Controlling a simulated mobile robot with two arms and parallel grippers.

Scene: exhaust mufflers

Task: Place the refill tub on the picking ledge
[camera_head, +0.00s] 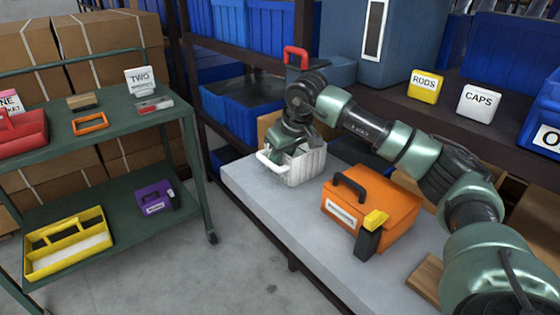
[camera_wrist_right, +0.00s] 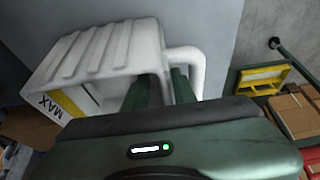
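The refill tub is a white ribbed tub (camera_head: 308,167) with a white handle on its left side. It is over the far left end of the grey ledge (camera_head: 330,240); I cannot tell whether its base touches. In the right wrist view the tub (camera_wrist_right: 110,50) shows a yellow stripe and the word MAX. My right gripper (camera_head: 287,148) reaches down at the tub's handle side. In the wrist view its fingers (camera_wrist_right: 167,90) look closed on a white part of the tub beside the handle. My left gripper is not in view.
An orange toolbox (camera_head: 372,208) with a black handle and a yellow-and-black item (camera_head: 370,235) stand on the ledge to the right. A green cart (camera_head: 110,125) with red, yellow and purple caddies stands left. Shelves with blue bins (camera_head: 235,115) rise behind. Floor is free between cart and ledge.

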